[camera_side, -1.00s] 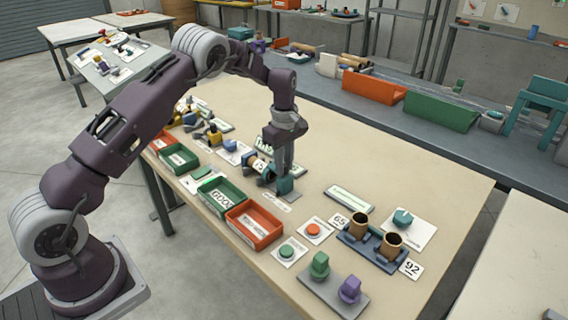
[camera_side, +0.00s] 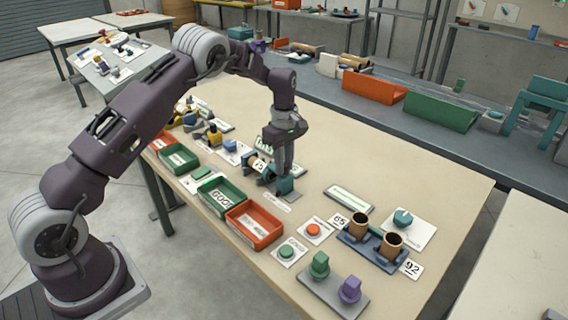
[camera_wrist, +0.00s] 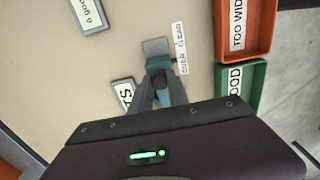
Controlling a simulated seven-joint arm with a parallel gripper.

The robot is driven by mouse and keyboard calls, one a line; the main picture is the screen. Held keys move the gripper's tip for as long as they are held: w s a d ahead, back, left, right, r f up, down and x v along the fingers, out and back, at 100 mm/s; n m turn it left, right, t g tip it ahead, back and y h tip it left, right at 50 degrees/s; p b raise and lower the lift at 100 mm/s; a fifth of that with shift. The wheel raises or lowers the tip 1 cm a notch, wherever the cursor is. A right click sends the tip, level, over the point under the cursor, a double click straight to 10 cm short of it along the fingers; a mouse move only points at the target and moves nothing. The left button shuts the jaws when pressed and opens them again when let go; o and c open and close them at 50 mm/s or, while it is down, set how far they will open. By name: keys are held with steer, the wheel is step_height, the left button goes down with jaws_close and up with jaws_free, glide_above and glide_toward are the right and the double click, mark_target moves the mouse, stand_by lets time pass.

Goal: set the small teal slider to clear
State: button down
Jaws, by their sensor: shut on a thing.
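The small teal slider (camera_wrist: 159,64) is in the middle of the wrist view, on a grey base plate (camera_wrist: 155,46). A white label strip reading OVER CLEAR (camera_wrist: 181,48) lies beside it. My gripper (camera_wrist: 160,86) is shut on the slider and partly hides it. In the side view my gripper (camera_side: 284,168) points down at the table, with a teal block (camera_side: 286,187) at its fingertips. The slider's exact position along its track is hidden by the fingers.
A red tray labelled TOO WIDE (camera_wrist: 268,48) and a green tray labelled GOOD (camera_wrist: 258,88) stand at the near edge. A cup holder (camera_side: 368,253) and two push buttons, red (camera_side: 313,229) and green (camera_side: 287,252), are to the right. The table middle beyond is clear.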

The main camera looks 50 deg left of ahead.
stand_by(0.3)
steer(key=shift+d+r, duration=0.1)
steer(key=shift+d, duration=1.65)
steer(key=c, duration=1.3)
jaws_free()
steer(key=shift+o, duration=0.2)
steer(key=shift+a, duration=0.1)
step_height(320, 180, up, 7)
